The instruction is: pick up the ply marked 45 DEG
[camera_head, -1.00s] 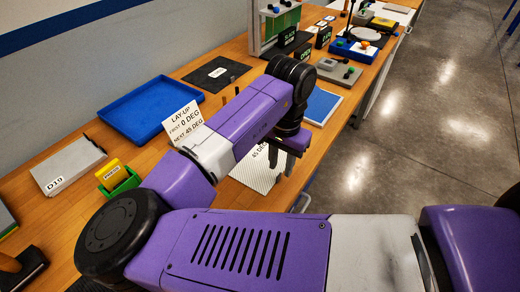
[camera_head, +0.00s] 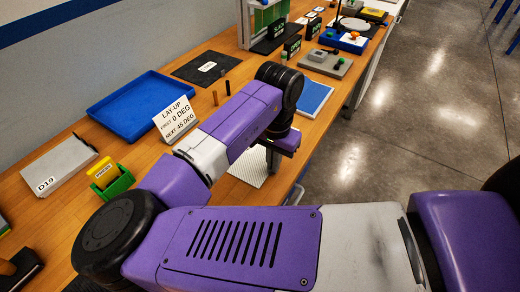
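A white, finely textured ply (camera_head: 248,170) lies flat on the wooden bench near its front edge, partly hidden behind my arm. Its 45 DEG marking is covered by my arm now, but part of it showed in the earlier frame. My gripper (camera_head: 272,158) points down over the right part of this ply. Its fingers are partly hidden and seen edge-on, so I cannot tell whether they are open or touch the ply. A white sign (camera_head: 175,118) behind my arm reads LAY-UP, FIRST 0 DEG, NEXT 45 DEG.
An empty blue tray (camera_head: 127,122) lies behind the sign. A black mat (camera_head: 190,72) with a white label is farther back. A blue board (camera_head: 316,97) lies right of my wrist. A green holder (camera_head: 121,184) and grey box (camera_head: 58,167) stand at left.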

